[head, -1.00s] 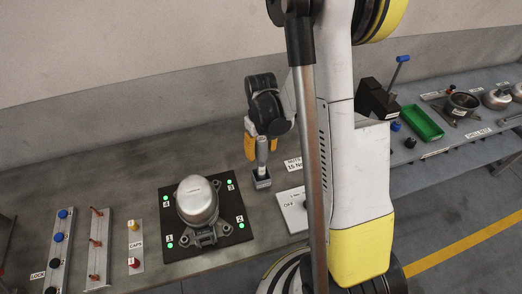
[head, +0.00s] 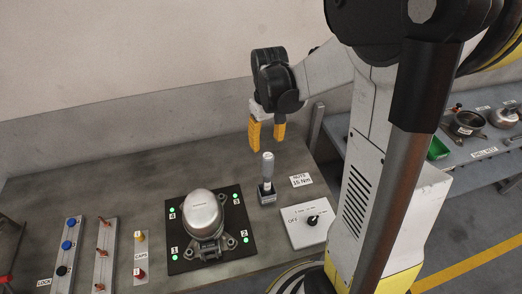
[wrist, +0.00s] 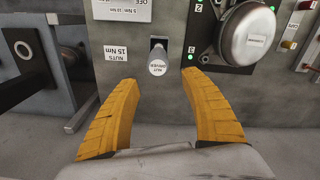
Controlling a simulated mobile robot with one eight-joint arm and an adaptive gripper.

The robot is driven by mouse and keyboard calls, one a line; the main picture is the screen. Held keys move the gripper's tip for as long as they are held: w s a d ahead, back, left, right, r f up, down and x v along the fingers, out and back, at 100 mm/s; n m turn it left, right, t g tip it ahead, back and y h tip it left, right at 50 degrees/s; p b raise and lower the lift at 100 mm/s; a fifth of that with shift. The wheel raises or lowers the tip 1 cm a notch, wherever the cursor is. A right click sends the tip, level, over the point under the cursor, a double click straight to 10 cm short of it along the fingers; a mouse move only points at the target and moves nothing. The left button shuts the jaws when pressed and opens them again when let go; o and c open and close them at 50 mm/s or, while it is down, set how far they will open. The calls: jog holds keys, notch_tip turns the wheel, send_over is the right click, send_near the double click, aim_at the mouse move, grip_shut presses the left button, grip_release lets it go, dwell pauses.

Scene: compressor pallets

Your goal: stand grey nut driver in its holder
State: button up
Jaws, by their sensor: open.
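The grey nut driver (head: 267,168) stands upright in its dark holder (head: 267,194) on the bench, just right of the black compressor mat. In the wrist view the nut driver (wrist: 157,63) shows from above, its round light end toward the camera, with the holder (wrist: 158,45) partly hidden behind it. My gripper (head: 267,146) is above and slightly behind the nut driver, its yellow fingers apart and empty. In the wrist view the fingers (wrist: 160,85) are spread wide, with the nut driver beyond their tips and not touching them.
A compressor (head: 202,213) sits on a black mat (head: 182,256) with green lights. A panel with a black OFF knob (head: 312,220) and a NUTS 15 Nm label (head: 301,181) lie to the right. Rails with caps and levers (head: 104,250) stand at left.

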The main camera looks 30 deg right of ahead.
jog(key=s+a+r+t, duration=0.7)
jog(key=s+a+r, duration=0.4)
jog(key=a, duration=0.2)
jog(key=shift+r, duration=0.1)
